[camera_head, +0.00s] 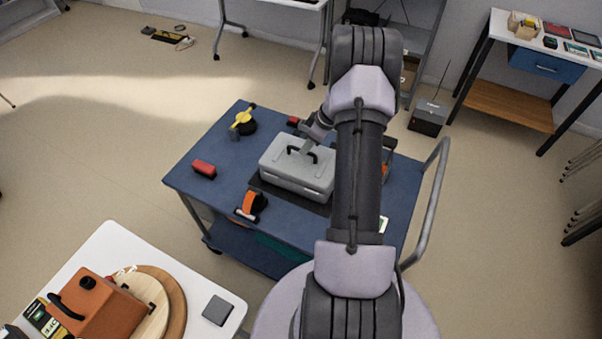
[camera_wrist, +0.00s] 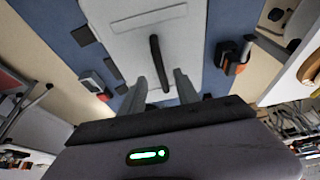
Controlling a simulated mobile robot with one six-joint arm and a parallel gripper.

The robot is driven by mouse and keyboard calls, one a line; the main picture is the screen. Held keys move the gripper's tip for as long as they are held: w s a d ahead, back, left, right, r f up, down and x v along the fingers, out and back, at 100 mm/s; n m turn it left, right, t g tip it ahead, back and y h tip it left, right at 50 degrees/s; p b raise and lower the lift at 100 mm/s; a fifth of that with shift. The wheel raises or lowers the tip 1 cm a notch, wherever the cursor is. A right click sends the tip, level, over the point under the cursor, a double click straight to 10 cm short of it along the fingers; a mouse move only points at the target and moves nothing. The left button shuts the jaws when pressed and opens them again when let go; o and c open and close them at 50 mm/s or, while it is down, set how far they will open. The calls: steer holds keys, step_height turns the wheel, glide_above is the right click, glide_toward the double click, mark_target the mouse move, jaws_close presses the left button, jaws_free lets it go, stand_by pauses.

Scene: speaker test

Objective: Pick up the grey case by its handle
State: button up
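The grey case (camera_head: 298,178) lies flat on the blue cart top. Its dark handle (camera_head: 301,153) stands on the upper face. My gripper (camera_head: 308,144) is above the case close to the handle, partly hidden by my arm. In the wrist view the case (camera_wrist: 192,35) fills the upper middle, with the handle (camera_wrist: 154,62) running lengthwise.
The blue cart (camera_head: 225,150) also carries a red block (camera_head: 204,169), a yellow-and-black tool (camera_head: 243,121) and an orange-and-black item (camera_head: 252,205). A white table (camera_head: 105,248) with an orange case (camera_head: 95,305) stands at lower left. The cart's metal push rail (camera_head: 432,205) is at right.

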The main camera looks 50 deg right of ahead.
steer(key=b+x, duration=0.1)
steer(key=x, duration=0.4)
steer(key=shift+w+a, duration=0.1)
steer(key=shift+a, duration=0.05)
steer(key=shift+c, duration=0.5)
jaws_close()
steer(key=shift+r, duration=0.15)
stand_by(0.5)
